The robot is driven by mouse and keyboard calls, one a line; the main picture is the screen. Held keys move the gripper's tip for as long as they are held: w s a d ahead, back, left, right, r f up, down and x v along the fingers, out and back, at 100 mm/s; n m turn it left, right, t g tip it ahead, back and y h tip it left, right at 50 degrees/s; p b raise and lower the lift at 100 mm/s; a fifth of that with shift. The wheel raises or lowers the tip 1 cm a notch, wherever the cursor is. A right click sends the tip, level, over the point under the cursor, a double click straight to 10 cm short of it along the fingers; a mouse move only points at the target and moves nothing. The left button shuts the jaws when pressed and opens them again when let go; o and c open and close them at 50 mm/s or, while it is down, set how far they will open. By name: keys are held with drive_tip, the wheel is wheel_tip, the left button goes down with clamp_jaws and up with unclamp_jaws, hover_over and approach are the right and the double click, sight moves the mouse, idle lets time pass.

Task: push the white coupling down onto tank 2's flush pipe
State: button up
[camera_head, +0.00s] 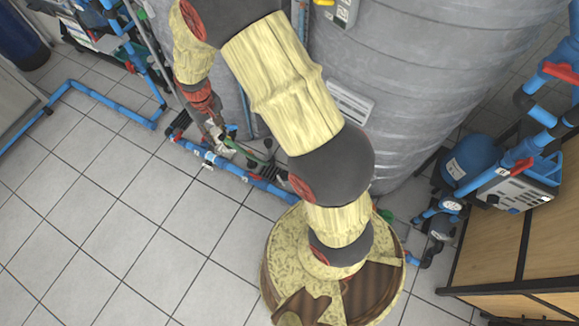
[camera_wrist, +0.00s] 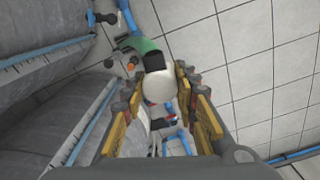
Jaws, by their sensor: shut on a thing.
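In the wrist view my gripper (camera_wrist: 158,78) is shut on the white coupling (camera_wrist: 158,88), a rounded white piece held between its two yellow-and-dark fingers. A dark cap and a green hose-like part (camera_wrist: 142,46) show just beyond the coupling. In the head view my gripper (camera_head: 216,132) is small, at the left of the large grey tanks, low by the blue pipework. The coupling cannot be made out there. I cannot tell which pipe is tank 2's flush pipe, nor whether the coupling touches it; the coupling and fingers hide what lies beneath.
A large grey ribbed tank (camera_head: 430,80) fills the upper right of the head view. Blue pipe (camera_head: 225,165) runs along the floor by the tanks. A blue pump (camera_head: 472,158) and a wooden cabinet (camera_head: 545,235) stand at the right. The tiled floor (camera_head: 100,220) at left is clear.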

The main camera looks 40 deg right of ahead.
drive_tip(key=s+d+f+m, duration=0.3)
drive_tip(key=d+f+m, duration=0.2)
drive_tip(key=f, duration=0.9)
drive_tip(key=s+d+f+m, duration=0.2)
drive_tip(key=d+f+m, duration=0.3)
drive_tip(key=d+f, duration=0.4)
drive_tip(key=s+d+f+m+b, duration=0.1)
drive_tip(key=s+d+f+m, duration=0.2)
drive_tip(key=f, duration=1.8)
drive_tip(key=shift+s+d+m, duration=0.2)
drive_tip(key=shift+d+m, duration=0.45)
drive_tip(key=shift+d, duration=0.55)
drive_tip(key=shift+s+d+m, duration=0.15)
drive_tip(key=shift+d+m, duration=0.5)
drive_tip(key=shift+d, duration=0.55)
drive_tip(key=shift+w+d+m, duration=0.35)
drive_tip(key=shift+m, duration=0.05)
drive_tip(key=shift+f, duration=0.15)
drive_tip(key=shift+f+b, duration=2.15)
drive_tip(key=shift+f, duration=0.6)
drive_tip(key=shift+f+b, duration=0.4)
drive_tip(key=shift+b, duration=0.05)
